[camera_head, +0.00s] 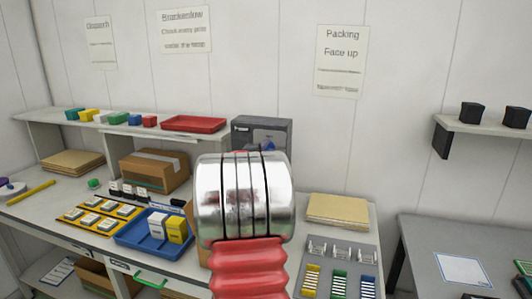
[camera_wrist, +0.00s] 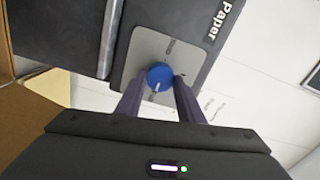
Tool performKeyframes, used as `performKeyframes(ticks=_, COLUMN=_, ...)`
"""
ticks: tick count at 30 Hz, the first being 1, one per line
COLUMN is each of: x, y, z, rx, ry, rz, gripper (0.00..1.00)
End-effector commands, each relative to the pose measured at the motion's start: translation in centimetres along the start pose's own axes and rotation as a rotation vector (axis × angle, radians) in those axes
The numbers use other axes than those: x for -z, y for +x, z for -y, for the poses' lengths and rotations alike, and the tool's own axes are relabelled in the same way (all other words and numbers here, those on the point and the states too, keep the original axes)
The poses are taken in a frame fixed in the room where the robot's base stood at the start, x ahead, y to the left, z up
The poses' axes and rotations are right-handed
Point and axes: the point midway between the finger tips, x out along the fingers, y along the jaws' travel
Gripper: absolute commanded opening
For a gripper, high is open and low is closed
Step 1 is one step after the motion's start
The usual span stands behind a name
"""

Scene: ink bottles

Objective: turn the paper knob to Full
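The blue paper knob (camera_wrist: 160,77) sits on a grey plate (camera_wrist: 140,58) on a dark box labelled "Paper" (camera_wrist: 200,55). A pale pointer mark on the knob points toward the bottom of the wrist view. Small lettering on the plate is too small to read. My gripper (camera_wrist: 158,82) has one finger on each side of the knob, apart from each other; whether either touches it I cannot tell.
A red tray (camera_head: 193,124) and several coloured blocks lie on the shelf left of the box. A cardboard box (camera_head: 150,172), a blue tray (camera_head: 135,236) and a stack of card (camera_head: 338,208) are on the bench. A grey table (camera_head: 420,240) stands at right.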

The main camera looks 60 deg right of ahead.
Motion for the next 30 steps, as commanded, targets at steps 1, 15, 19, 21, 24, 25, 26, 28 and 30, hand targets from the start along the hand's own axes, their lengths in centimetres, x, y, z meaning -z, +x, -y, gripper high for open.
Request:
performKeyframes(ticks=1, x=0.1, y=0.0, z=-0.4, rx=-0.007, ry=0.0, rz=-0.002, gripper=0.37)
performKeyframes(ticks=15, x=0.0, y=0.0, z=-0.1, rx=-0.002, ry=-0.001, rz=0.0, gripper=0.53)
performKeyframes(ticks=19, x=0.0, y=-0.5, z=-0.1, rx=-0.002, ry=-0.001, rz=0.001, gripper=0.53)
performKeyframes(ticks=21, x=0.0, y=-1.0, z=0.0, rx=-0.002, ry=-0.001, rz=0.001, gripper=0.53)
performKeyframes(ticks=24, x=0.0, y=-2.0, z=-0.1, rx=-0.002, ry=-0.001, rz=0.001, gripper=0.53)
performKeyframes(ticks=25, x=0.0, y=-2.4, z=0.0, rx=-0.001, ry=0.0, rz=0.001, gripper=0.53)
performKeyframes(ticks=26, x=0.0, y=-2.8, z=0.0, rx=-0.001, ry=-0.001, rz=0.001, gripper=0.53)
performKeyframes(ticks=28, x=-0.1, y=-3.9, z=-0.1, rx=-0.002, ry=-0.001, rz=0.002, gripper=0.53)
performKeyframes(ticks=30, x=-0.1, y=-4.9, z=-0.1, rx=-0.002, ry=-0.001, rz=0.001, gripper=0.53)
